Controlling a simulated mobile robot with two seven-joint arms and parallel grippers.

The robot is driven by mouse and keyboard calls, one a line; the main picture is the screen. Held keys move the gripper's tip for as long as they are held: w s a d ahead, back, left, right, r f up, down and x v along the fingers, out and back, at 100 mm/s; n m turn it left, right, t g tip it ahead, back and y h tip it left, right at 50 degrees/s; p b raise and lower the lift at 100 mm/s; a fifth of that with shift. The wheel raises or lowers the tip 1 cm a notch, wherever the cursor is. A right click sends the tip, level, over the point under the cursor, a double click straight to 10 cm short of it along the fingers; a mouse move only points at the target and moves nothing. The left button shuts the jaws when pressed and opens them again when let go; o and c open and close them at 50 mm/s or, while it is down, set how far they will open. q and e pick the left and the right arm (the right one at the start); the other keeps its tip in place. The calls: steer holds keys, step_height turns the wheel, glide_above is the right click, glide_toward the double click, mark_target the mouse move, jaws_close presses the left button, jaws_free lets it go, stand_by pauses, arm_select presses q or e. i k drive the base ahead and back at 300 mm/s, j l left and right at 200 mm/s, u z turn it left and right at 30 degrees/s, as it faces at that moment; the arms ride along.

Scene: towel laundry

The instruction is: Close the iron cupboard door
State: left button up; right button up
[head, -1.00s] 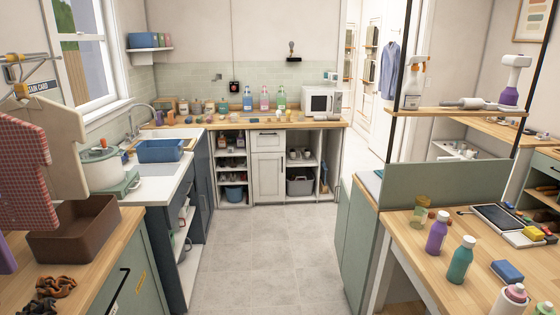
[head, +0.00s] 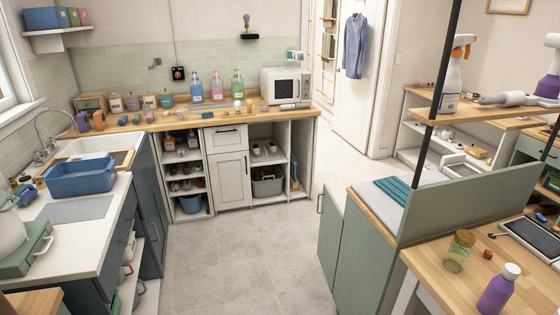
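A green cupboard (head: 362,255) stands right of the aisle, under a wooden top with a grey pad (head: 384,206) and a folded teal cloth (head: 402,190). I take it for the iron cupboard, though no label shows. The cupboard's inside is hidden from this angle. Neither of my grippers is in view.
The grey tiled floor (head: 232,262) is clear left of the cupboard. A wooden table (head: 455,282) with bottles is at the front right. The sink counter (head: 85,235) borders the left; the back counter (head: 225,118) has open shelves beneath.

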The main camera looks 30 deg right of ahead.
mark_target(331, 219)
steer(key=i+u, duration=0.1)
steer(key=u, duration=0.3)
steer(key=i+u, duration=0.15)
steer(key=u, duration=0.2)
steer(key=i+l+u, duration=0.1)
steer(key=u, duration=0.3)
steer(key=i+l+u, duration=0.1)
steer(key=u, duration=9.25)
steer(key=z, duration=0.25)
steer(key=i+j+z, duration=0.15)
steer(key=z, duration=0.2)
steer(key=i+j+z, duration=0.1)
steer(key=j+z, duration=0.15)
steer(key=z, duration=0.15)
steer(key=j+z, duration=0.35)
steer(key=i+l, duration=0.05)
